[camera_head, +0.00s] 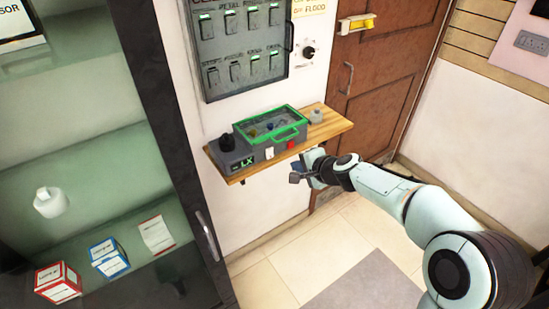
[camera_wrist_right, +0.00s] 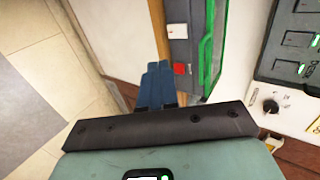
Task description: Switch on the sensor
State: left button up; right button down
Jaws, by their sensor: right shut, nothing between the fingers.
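The sensor looks to be the grey box (camera_head: 243,158) on the wooden wall shelf (camera_head: 330,127). It has a green-framed clear lid (camera_head: 289,134), a black knob (camera_head: 227,142), a lit "LX" display (camera_head: 243,164), a white switch (camera_head: 269,153) and a red button (camera_head: 291,144) on its front. My right gripper (camera_head: 296,178) is just below and in front of the shelf edge, near the red button. In the right wrist view its blue fingers (camera_wrist_right: 156,82) are together and empty, with the red button (camera_wrist_right: 181,69) close beyond them. My left gripper is out of view.
A wall panel of labelled switches (camera_head: 240,45) hangs above the shelf, with a round dial (camera_head: 308,52) beside it. A brown door (camera_head: 390,80) is to the right. A glass cabinet with boxes (camera_head: 108,258) stands at left. The floor in front is clear.

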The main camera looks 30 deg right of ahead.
jog(key=p, duration=0.1)
send_near(270, 157)
notch_tip(270, 157, down, 3)
jog(key=w, duration=0.1)
jog(key=w+p, duration=0.1)
jog(key=w, duration=0.1)
jog(key=w+p, duration=0.1)
jog(key=w, duration=0.1)
jog(key=shift+w+a+f, duration=0.15)
jog(key=shift+a+f, duration=0.05)
jog(key=shift+f, duration=0.15)
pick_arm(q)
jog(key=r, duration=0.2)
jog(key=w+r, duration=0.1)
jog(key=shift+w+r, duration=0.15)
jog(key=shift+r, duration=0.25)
pick_arm(e)
jog(key=shift+f+b, duration=0.3)
jog(key=shift+f, duration=0.05)
jog(key=shift+r, duration=0.25)
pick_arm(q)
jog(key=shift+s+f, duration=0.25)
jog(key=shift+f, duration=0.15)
